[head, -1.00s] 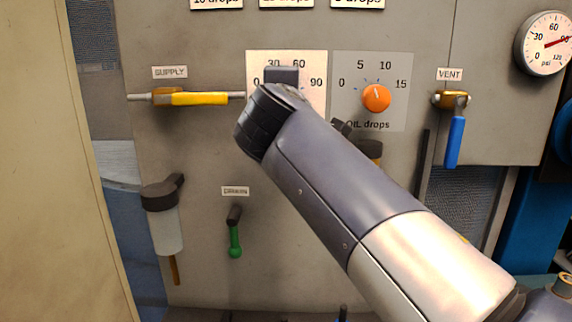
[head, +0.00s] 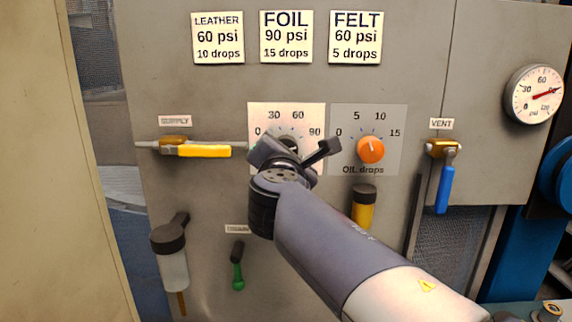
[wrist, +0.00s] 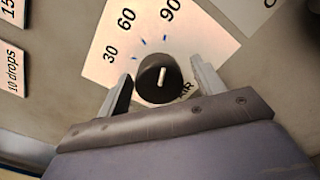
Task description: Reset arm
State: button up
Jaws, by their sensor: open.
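My gripper (wrist: 160,95) is open in the wrist view, its two fingers apart on either side of a round black knob (wrist: 158,78) with a white pointer line. I cannot tell whether either finger touches the knob. The knob sits on a white dial plate (wrist: 110,62) marked 30, 60 and 90. In the head view my gripper (head: 296,148) is in front of that dial plate (head: 262,112) and covers most of the knob.
Right of the dial is an orange oil knob (head: 370,149). A yellow supply lever (head: 204,151) lies horizontal at left. A blue vent lever (head: 445,189) hangs down at right. A green-tipped drain lever (head: 238,275) is below. The gauge (head: 534,94) needle points near 90.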

jog(key=n+p, duration=0.5)
jog(key=shift+r, duration=0.2)
jog(key=shift+f+n+p, duration=0.2)
jog(key=shift+n+p, duration=1.05)
jog(key=shift+n, duration=0.15)
jog(key=shift+d, duration=0.1)
